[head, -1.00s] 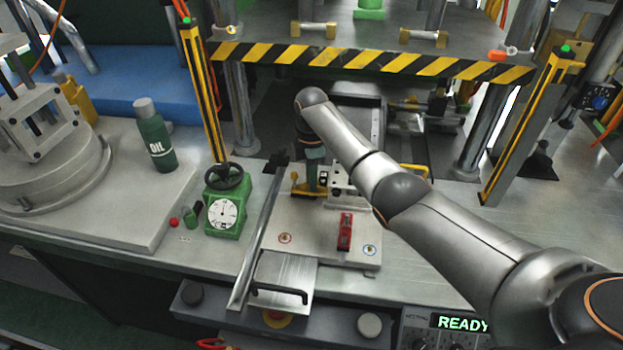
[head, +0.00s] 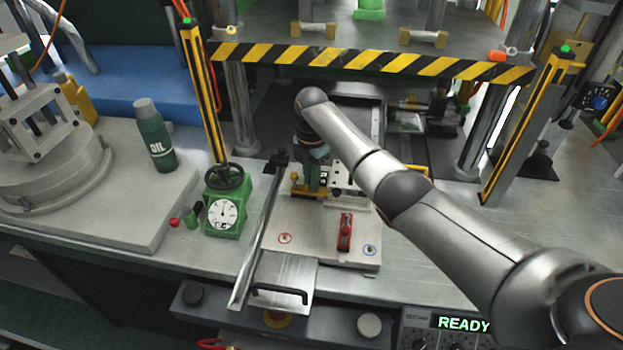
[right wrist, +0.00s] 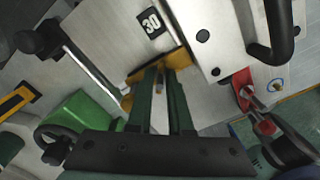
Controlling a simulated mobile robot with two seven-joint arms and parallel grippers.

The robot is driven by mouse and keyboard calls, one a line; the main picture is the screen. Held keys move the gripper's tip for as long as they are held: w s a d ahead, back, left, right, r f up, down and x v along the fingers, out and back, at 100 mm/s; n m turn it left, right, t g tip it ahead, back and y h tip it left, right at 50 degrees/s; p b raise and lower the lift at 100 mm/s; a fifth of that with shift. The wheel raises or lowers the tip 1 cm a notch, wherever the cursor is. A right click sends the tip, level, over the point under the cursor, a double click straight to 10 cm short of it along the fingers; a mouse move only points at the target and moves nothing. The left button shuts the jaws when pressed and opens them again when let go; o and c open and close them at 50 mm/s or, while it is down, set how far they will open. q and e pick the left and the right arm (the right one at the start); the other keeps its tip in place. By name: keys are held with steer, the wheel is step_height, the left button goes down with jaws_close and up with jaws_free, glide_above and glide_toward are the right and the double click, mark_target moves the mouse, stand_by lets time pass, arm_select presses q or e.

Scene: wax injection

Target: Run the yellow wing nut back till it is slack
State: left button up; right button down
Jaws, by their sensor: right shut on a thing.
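The yellow wing nut (head: 322,193) is low at the fixture on the bench, partly covered by my right gripper (head: 314,187). In the right wrist view the right gripper's two dark green fingers (right wrist: 160,88) point at the yellow part (right wrist: 177,59) and are shut on it. A thin grey stud shows between the fingers. The fingers hide much of the nut, so its gap to the surface below cannot be told. My left gripper is in neither view.
A green dial gauge (head: 224,214) and an oil bottle (head: 155,135) stand left. A striped press beam (head: 370,62) spans above the fixture.

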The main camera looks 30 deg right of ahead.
steer(key=shift+f, duration=0.15)
steer(key=c, duration=0.8)
jaws_free()
step_height(320, 180, up, 13)
steer(key=shift+f+b, duration=0.2)
steer(key=shift+b, duration=0.35)
